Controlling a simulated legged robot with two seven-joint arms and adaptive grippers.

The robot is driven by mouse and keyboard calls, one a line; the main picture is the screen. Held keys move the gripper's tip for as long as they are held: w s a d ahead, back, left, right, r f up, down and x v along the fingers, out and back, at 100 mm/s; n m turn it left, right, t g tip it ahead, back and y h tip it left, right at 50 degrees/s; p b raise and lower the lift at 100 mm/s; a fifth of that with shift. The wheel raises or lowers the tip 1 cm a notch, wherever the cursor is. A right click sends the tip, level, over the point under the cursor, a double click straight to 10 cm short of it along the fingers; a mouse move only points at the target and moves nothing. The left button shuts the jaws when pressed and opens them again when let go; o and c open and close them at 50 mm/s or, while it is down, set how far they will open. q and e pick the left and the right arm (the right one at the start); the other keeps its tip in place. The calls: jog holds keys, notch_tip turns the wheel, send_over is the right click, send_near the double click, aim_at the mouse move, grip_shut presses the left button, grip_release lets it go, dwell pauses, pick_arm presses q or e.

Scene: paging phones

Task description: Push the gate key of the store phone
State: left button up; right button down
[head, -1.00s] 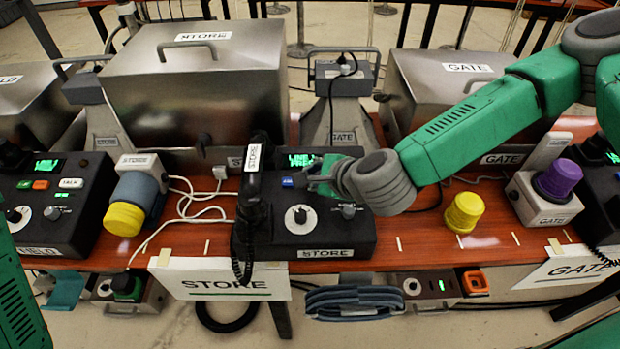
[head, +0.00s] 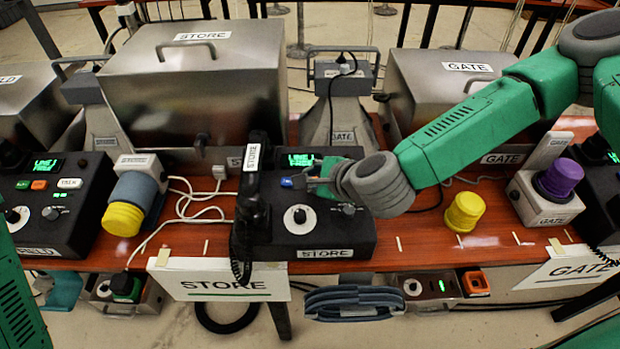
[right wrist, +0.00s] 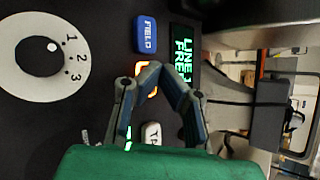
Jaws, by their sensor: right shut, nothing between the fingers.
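The store phone (head: 340,235) is a black desk unit with a handset on its left side, a white dial and a lit green display (head: 300,159). Its blue FIELD key (head: 287,182) shows left of my right gripper (head: 308,183). In the right wrist view, the FIELD key (right wrist: 146,35) is clear of the fingers. An orange-edged key (right wrist: 150,92) lies beside it, mostly hidden behind my right gripper (right wrist: 163,70), so its label cannot be read. That gripper is shut and empty, low over this key; contact cannot be told. My left gripper is out of view.
A white key (right wrist: 152,133) sits on the other side of the fingers. A yellow-capped device (head: 128,215) with white cables stands left of the phone, and a yellow cap (head: 464,212) stands right. Metal boxes (head: 195,85) stand behind.

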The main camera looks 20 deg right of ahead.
jog(key=shift+r, duration=0.1)
jog(key=shift+s+r+p, duration=0.1)
jog(key=shift+r+p, duration=0.25)
jog(key=shift+p, duration=0.05)
jog(key=r+p, duration=0.1)
jog(key=r, duration=0.1)
jog(key=r+p, duration=0.2)
jog(key=s+r+p, duration=0.1)
jog(key=r+p, duration=0.1)
jog(key=shift+a, duration=0.15)
jog(key=shift+w+f, duration=0.1)
dwell(0.3)
